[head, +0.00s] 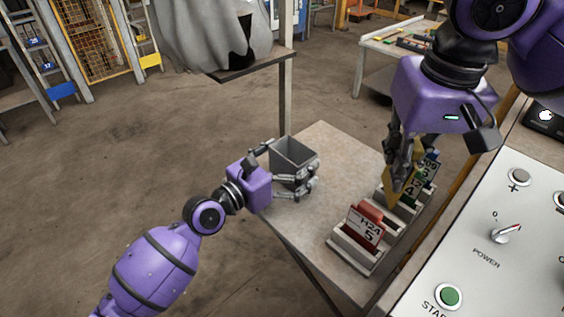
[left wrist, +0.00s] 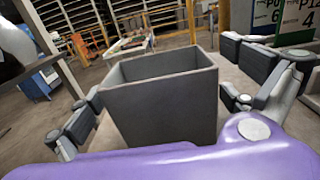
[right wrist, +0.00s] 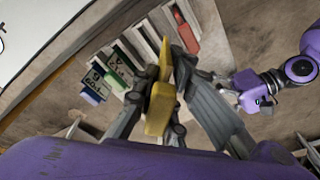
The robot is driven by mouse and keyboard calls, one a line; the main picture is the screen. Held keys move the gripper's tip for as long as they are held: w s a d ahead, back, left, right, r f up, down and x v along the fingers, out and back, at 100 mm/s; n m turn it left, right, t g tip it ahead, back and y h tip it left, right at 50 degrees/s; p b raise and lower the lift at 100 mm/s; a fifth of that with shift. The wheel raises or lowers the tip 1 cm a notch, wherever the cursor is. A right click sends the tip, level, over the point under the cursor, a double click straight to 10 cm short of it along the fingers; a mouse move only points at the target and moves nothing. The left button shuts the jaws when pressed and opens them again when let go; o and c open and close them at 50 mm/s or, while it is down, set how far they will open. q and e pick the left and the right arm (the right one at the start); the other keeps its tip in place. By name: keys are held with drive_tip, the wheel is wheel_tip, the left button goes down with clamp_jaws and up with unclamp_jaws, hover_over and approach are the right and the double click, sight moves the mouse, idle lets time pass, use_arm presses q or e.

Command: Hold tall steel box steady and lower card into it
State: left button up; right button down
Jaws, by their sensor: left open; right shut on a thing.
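The tall steel box (head: 295,158) is grey, open-topped and upright on the table. It also stands in the middle of the left wrist view (left wrist: 165,105). My left gripper (head: 290,172) is open, with its fingers on either side of the box. In the left wrist view the fingers look apart from its walls. My right gripper (head: 402,170) is shut on a yellow card (right wrist: 158,108), above the card rack (head: 348,257) and right of the box. Whether the card's lower end is still in a slot I cannot tell.
The rack holds a red card (head: 368,226) at the near end and green and dark cards beyond my right gripper. A control panel (head: 500,245) with knobs stands at the right. The table (head: 325,140) is bare between box and rack.

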use_arm(q)
drive_tip(key=c, duration=1.6)
drive_tip(key=shift+o, duration=0.2)
use_arm(e)
drive_tip(key=w+a+f+n+g, duration=0.1)
drive_tip(key=w+a+f+n, duration=0.2)
drive_tip(key=w+a+n, duration=0.6)
drive_tip(key=shift+w+a+f, duration=0.2)
drive_tip(key=shift+w+a, duration=3.45)
drive_tip(key=shift+w, duration=0.5)
